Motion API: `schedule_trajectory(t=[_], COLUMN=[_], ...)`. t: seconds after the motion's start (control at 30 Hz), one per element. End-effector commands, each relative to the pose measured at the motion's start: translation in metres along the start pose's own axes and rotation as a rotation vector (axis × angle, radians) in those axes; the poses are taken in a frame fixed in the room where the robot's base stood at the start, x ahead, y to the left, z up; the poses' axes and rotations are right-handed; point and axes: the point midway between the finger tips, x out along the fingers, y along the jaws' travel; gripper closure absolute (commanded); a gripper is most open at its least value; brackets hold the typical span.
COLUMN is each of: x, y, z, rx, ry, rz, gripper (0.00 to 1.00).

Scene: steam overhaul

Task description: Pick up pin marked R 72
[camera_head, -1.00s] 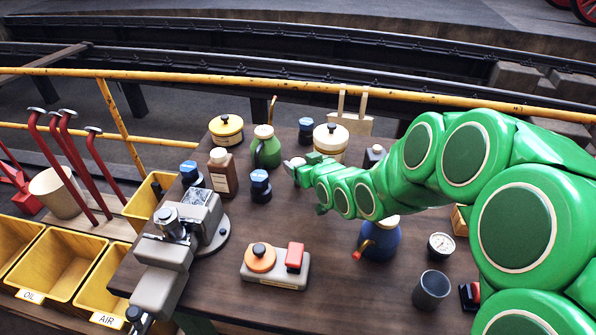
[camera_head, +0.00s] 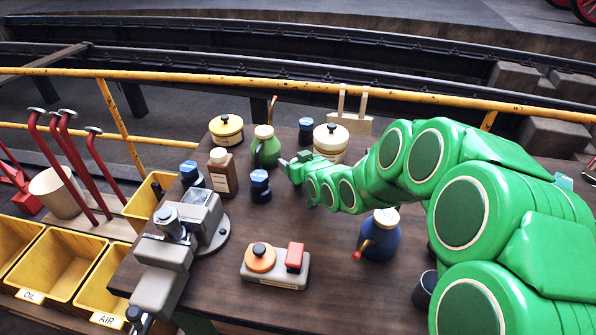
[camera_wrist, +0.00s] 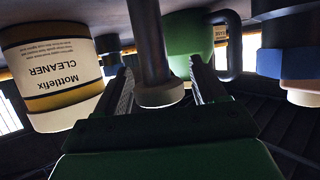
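In the wrist view a dark upright shaft with a wider pale round end (camera_wrist: 160,95) shows between my fingers. It looks like a pin, but no mark R 72 can be read on it. My gripper (camera_wrist: 163,85) is open, with one finger on each side of it; I cannot tell whether either finger touches it. In the head view my gripper (camera_head: 284,166) is low over the middle of the bench, just right of the green can (camera_head: 265,150). The pin cannot be made out there.
A cleaner tin (camera_wrist: 60,75) is close to my left finger in the wrist view. The bench (camera_head: 335,295) also holds a brown bottle (camera_head: 222,175), a blue-capped bottle (camera_head: 260,186), a blue can (camera_head: 381,238), a grey vice (camera_head: 190,225) and an orange-knobbed block (camera_head: 274,263).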

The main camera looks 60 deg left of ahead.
Motion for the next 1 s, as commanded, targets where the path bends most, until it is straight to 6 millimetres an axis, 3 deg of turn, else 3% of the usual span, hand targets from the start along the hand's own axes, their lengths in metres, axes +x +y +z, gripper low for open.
schedule_trajectory(t=[0.07, 0.43, 0.77, 1.0], x=[0.000, 0.000, -0.001, -0.011], y=[0.000, 0.000, 0.000, 0.001], z=[0.000, 0.000, -0.003, -0.028], rx=[0.000, 0.000, 0.000, -0.001], ry=[0.000, 0.000, 0.001, 0.006], rz=[0.000, 0.000, 0.000, 0.002], gripper=[0.43, 0.99, 1.00, 1.00])
